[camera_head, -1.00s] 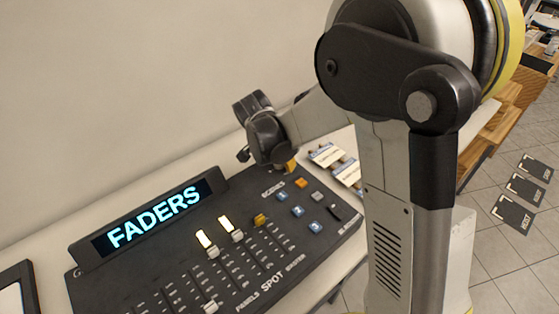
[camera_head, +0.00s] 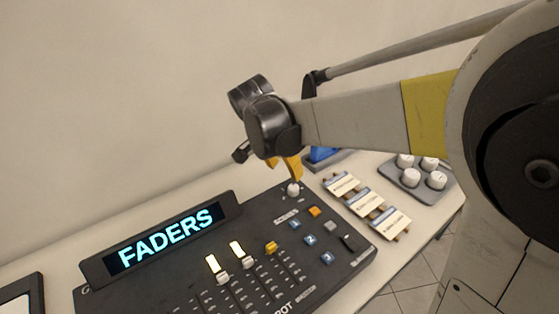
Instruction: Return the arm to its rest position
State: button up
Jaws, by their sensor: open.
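My arm (camera_head: 360,120) reaches in from the right across the desk, with its dark wrist (camera_head: 270,125) above the back edge of the lighting console. My gripper (camera_head: 288,168) shows only in part below the wrist, as curved yellow fingers. It is open, and I see nothing held in it. The fingers are just above a white knob (camera_head: 293,189) at the console's top corner; I cannot tell whether they touch it. The dark console (camera_head: 205,278) has a lit display (camera_head: 165,240) reading FADERS, with fader rows and coloured buttons.
Several cards on a wooden rack (camera_head: 368,205) lie right of the console. A grey tray with white knobs (camera_head: 412,184) stands farther right. A blue item (camera_head: 322,154) is behind the gripper. A dark-framed tablet (camera_head: 22,296) lies at lower left. The wall rises close behind the desk.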

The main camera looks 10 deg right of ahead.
jog(key=s+d+r+n+t+y, duration=0.1)
jog(key=s+d+n+t, duration=0.1)
jog(key=s+n, duration=0.3)
jog(key=s+d+r+n+t+y, duration=0.1)
jog(key=s+n, duration=0.4)
jog(key=s, duration=0.9)
jog(key=shift+d+r+n+t+y, duration=0.3)
jog(key=shift+d+t+y, duration=0.05)
jog(key=shift+t+y, duration=0.45)
